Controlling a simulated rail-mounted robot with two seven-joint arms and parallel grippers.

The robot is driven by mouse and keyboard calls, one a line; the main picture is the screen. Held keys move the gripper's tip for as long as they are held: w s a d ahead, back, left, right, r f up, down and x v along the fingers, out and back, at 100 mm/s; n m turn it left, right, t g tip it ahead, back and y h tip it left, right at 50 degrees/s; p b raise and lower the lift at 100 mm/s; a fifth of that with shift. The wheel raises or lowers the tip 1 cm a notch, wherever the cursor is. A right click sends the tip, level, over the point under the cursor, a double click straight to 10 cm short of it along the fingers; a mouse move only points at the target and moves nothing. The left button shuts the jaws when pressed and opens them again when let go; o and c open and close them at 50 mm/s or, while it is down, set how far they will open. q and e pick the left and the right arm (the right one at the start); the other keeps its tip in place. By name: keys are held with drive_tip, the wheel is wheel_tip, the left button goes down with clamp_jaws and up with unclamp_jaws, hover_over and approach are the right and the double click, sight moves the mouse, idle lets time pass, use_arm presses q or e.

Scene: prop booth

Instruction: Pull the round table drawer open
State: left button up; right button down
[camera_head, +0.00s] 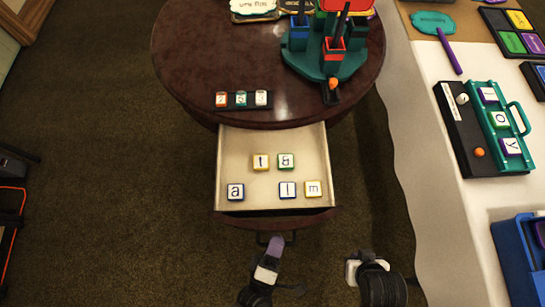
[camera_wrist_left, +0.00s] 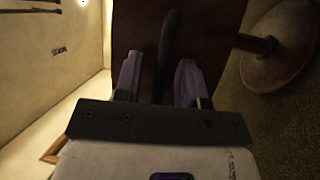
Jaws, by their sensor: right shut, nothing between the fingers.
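The round dark-wood table (camera_head: 185,52) stands at the top centre of the head view. Its pale drawer (camera_head: 232,160) is pulled well out toward me. Several letter tiles (camera_head: 287,190) lie inside. A dark handle (camera_wrist_left: 170,45) on the drawer front stands upright in the left wrist view. My left gripper (camera_head: 274,243) is at the drawer front. Its purple fingers (camera_wrist_left: 158,78) are apart, one on each side of the handle, with gaps showing. My right gripper (camera_head: 354,268) is shut and empty, to the right of the drawer; its fingertips are hardly visible.
On the tabletop are a tile rack (camera_head: 241,100) and a green organizer (camera_head: 312,62). A white-covered table (camera_head: 435,205) on the right carries a letter case (camera_head: 480,128) and a blue bin (camera_head: 515,255). Carpet (camera_head: 120,170) is clear on the left.

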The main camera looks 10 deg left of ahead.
idle(0.3)
use_arm(q)
drive_tip(key=p+v, duration=0.2)
drive_tip(key=v, duration=1.2)
drive_tip(key=shift+w, duration=0.1)
idle(0.4)
